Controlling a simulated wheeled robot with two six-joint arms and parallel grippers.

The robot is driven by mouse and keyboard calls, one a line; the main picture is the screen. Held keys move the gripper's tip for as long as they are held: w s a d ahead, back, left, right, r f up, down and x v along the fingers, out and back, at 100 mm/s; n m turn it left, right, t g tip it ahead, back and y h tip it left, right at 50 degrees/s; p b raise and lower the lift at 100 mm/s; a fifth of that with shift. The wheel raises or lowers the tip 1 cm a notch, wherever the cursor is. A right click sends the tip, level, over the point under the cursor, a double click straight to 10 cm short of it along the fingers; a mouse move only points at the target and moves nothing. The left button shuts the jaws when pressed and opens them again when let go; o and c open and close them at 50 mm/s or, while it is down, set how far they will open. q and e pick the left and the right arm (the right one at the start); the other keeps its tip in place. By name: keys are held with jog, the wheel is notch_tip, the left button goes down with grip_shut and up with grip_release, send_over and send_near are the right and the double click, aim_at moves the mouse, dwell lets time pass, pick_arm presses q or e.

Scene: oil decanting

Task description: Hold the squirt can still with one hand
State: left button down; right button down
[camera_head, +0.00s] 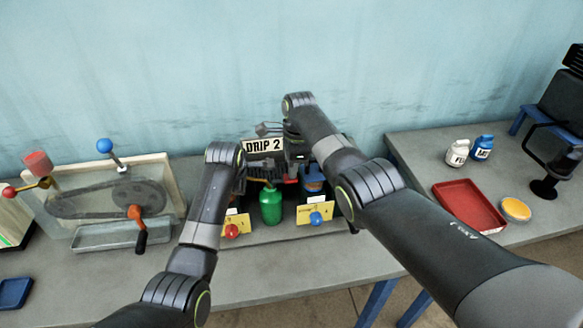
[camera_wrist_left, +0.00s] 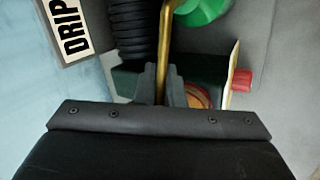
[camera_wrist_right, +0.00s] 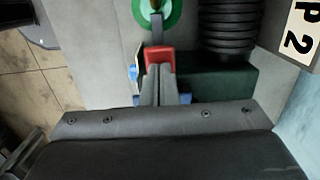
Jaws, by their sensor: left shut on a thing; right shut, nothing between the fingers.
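The green squirt can (camera_head: 271,207) stands upright at the station in the middle of the bench; its top also shows in the left wrist view (camera_wrist_left: 205,8) and the right wrist view (camera_wrist_right: 158,12). My left gripper (camera_wrist_left: 162,85) is shut on its thin brass spout (camera_wrist_left: 167,35). A red lever pad (camera_wrist_right: 160,57) on a grey bar sticks out from the can's top. My right gripper (camera_wrist_right: 158,88) is shut and empty, its fingertips right at the pad; I cannot tell whether they touch it. In the head view, my arms partly hide both grippers.
The DRIP 2 sign (camera_head: 263,145) stands behind the can. A blue container (camera_head: 313,179) and yellow cards with a red knob (camera_head: 232,231) and a blue knob (camera_head: 316,218) are close by. A crank machine (camera_head: 110,200) stands left; a red tray (camera_head: 468,206) lies right.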

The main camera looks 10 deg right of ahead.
jog(key=shift+d+f, duration=0.55)
jog(key=shift+f, duration=0.25)
jog(key=shift+r, duration=0.95)
notch_tip(320, 180, up, 14)
jog(key=shift+d, duration=0.1)
dwell(1.3)
pick_arm(q)
jog(key=c, duration=1.5)
grip_release()
jog(key=shift+o, duration=0.2)
